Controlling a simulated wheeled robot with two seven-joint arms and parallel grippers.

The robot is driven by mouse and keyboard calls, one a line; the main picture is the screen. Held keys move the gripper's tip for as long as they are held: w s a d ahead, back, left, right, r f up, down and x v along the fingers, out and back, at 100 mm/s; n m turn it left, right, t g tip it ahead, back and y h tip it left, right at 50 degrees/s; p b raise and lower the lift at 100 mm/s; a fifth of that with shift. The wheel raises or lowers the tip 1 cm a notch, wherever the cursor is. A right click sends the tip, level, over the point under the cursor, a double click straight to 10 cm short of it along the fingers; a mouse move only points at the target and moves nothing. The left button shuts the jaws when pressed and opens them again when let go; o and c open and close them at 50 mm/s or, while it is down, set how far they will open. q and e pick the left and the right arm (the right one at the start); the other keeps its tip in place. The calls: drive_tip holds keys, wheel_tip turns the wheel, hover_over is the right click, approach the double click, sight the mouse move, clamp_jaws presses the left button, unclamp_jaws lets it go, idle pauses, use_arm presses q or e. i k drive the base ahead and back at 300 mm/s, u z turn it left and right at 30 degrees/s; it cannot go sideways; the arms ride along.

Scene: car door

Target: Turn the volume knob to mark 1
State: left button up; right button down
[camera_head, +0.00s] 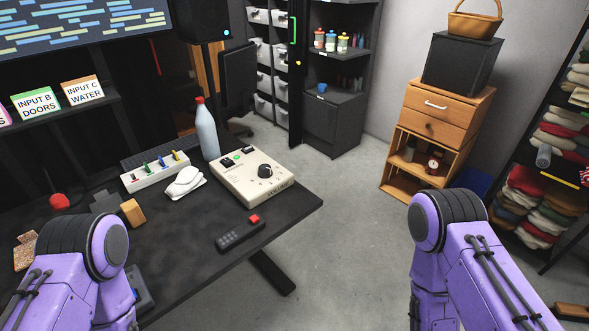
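The volume knob (265,171) is a round black knob on top of a cream control box (233,187) near the right end of the dark desk. Small marks run around the front of the knob, and lettering shows along the box's front edge. They are too small for me to tell which mark the knob points to. A green light and small dark switches sit at the back left of the box. My purple arms show at the lower left and lower right, both apart from the box. Neither gripper is in view.
A bottle (207,131) stands behind the box. A white game controller (185,182) and a rack with coloured levers (155,170) are to its left. A dark remote (240,235) and a small red block (254,219) lie in front. Open floor (345,210) is right of the desk.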

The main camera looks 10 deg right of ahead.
sight(265, 171)
drive_tip(key=z, duration=1.2)
drive_tip(key=i, duration=0.75)
drive_tip(key=u, duration=0.6)
